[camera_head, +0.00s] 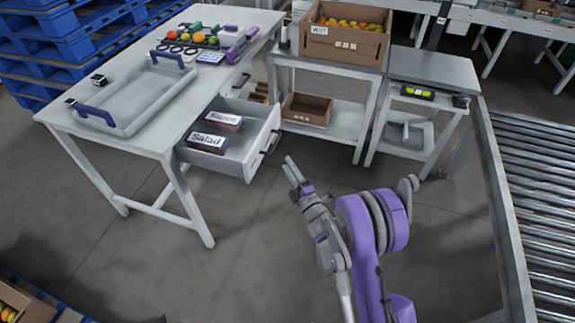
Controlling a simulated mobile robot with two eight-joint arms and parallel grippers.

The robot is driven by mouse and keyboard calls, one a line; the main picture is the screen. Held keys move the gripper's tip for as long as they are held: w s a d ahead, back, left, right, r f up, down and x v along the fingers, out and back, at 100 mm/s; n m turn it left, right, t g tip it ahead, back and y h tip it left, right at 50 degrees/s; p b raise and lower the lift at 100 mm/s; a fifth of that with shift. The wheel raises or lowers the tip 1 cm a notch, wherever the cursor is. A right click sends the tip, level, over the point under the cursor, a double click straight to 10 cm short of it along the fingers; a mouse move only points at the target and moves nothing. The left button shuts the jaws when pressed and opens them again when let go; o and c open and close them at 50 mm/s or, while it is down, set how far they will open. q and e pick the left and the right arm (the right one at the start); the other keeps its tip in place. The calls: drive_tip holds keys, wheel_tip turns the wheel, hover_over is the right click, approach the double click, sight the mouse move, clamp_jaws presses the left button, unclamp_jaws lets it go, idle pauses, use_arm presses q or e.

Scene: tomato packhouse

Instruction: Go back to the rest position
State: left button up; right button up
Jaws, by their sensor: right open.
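My right gripper (296,172) is in the middle of the head view, at the end of my purple and grey right arm. It is open, and nothing shows between its fingers. It hangs over the bare floor, to the right of an open drawer (262,140) and apart from it. My left gripper is not in the head view.
The white table (140,141) holds a grey tray (127,122) with blue handles. The drawer holds boxes labelled Sauce (224,121) and Salad (207,143). A roller conveyor (535,190) runs along the right. A carton (345,44) of tomatoes stands behind. Open floor lies in front.

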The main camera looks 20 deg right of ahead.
idle(0.3)
drive_tip(key=s+d+r+m+g+h, duration=0.2)
drive_tip(key=s+r+m+g+h, duration=0.2)
drive_tip(key=s+r+m+g, duration=0.45)
drive_tip(key=s+a+f+m+g, duration=0.2)
drive_tip(key=s+m, duration=0.1)
drive_tip(key=s, duration=0.6)
drive_tip(key=s+a+f+m+g+y, duration=0.1)
drive_tip(key=s+m+g, duration=0.15)
drive_tip(key=s, duration=0.75)
drive_tip(key=s+a+f+m+g, duration=0.2)
drive_tip(key=s+m, duration=0.2)
drive_tip(key=s, duration=0.5)
use_arm(q)
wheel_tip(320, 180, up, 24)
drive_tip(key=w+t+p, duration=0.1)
drive_tip(key=p, duration=2)
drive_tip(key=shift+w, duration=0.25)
use_arm(e)
wheel_tip(320, 180, up, 24)
drive_tip(key=t, duration=0.1)
drive_tip(key=shift+w+d+r, duration=0.15)
drive_tip(key=shift+w+d, duration=0.05)
drive_tip(key=shift+w, duration=0.1)
